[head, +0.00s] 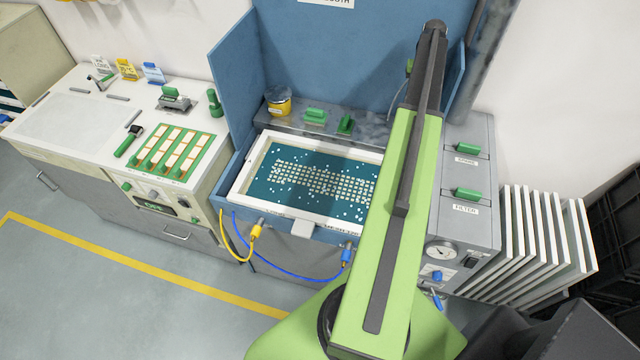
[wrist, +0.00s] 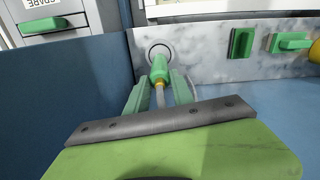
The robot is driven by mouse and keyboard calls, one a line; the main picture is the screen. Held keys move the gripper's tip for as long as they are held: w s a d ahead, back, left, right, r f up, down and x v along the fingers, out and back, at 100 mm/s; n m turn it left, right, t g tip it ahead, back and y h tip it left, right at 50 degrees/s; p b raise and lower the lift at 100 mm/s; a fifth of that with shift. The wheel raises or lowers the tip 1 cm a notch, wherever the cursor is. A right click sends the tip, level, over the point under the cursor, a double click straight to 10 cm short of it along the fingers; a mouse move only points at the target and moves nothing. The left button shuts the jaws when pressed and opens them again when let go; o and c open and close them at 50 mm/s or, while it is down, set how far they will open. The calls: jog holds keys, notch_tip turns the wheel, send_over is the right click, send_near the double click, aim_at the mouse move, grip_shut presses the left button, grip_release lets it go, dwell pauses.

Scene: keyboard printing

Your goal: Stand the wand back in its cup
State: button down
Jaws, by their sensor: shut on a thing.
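The wand (wrist: 160,69) shows in the wrist view as a green handle with a brass-coloured collar and a thin pale stem or hose running back toward me. My gripper (wrist: 159,92) is shut on it, one green finger on each side. The far end of the wand overlaps a round grey-rimmed opening (wrist: 151,46) in the speckled ledge, which looks like its cup. I cannot tell how deep the wand sits in it. In the head view my arm hides the opening, and my gripper and the wand are not clearly visible there.
The speckled ledge (head: 378,132) carries a green knob (head: 345,124), a green handle (head: 315,116) and a yellow pot (head: 278,101). Blue booth walls (head: 237,90) stand around it. A white-framed screen (head: 245,172) lies in front. A grey cabinet (head: 480,133) stands on the right.

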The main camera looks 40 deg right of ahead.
jog(key=shift+f+b, duration=1.35)
jog(key=shift+f, duration=0.2)
jog(key=c, duration=1)
grip_release()
notch_tip(320, 180, up, 14)
jog(key=p, duration=1.3)
jog(key=shift+f, duration=0.15)
